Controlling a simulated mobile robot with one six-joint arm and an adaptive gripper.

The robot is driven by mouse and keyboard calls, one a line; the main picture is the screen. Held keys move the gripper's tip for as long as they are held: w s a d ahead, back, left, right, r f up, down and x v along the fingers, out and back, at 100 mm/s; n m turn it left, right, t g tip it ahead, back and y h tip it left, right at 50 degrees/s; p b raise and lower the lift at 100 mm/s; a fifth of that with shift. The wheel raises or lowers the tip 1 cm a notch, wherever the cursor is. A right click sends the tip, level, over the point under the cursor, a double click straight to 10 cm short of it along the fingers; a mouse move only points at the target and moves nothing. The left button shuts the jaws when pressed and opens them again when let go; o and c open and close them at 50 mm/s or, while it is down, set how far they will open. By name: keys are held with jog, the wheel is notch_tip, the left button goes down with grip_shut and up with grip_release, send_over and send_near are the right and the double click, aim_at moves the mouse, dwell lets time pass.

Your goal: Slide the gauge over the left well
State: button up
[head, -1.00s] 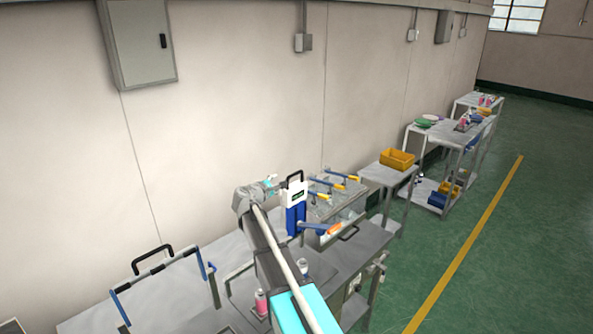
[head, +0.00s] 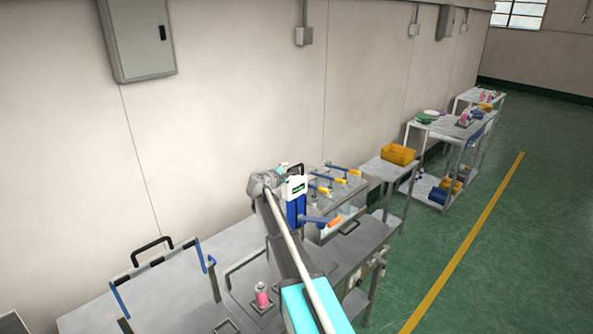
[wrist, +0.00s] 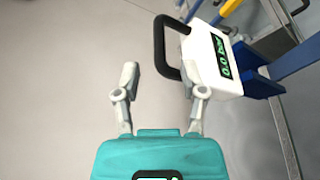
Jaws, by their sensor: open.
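The gauge is a white box (head: 296,186) with a green-lit display and a black loop handle, above a blue upright on the bench in the head view. In the wrist view the gauge (wrist: 214,62) reads 0.0 bar, and its handle stands to its left. My gripper (wrist: 165,88) is open and empty. Its right finger overlaps the gauge's lower left side in the picture; whether they touch I cannot tell. The handle shows beyond the fingertips, nearer the right finger. In the head view my gripper is small beside the gauge, partly hidden by my arm. I cannot make out the left well.
A frame with a black handle (head: 152,250) is at the left. A yellow bin (head: 398,154) sits on a side table.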

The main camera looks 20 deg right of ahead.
jog(key=shift+b+x, duration=0.6)
jog(key=shift+x, duration=2.85)
grip_shut()
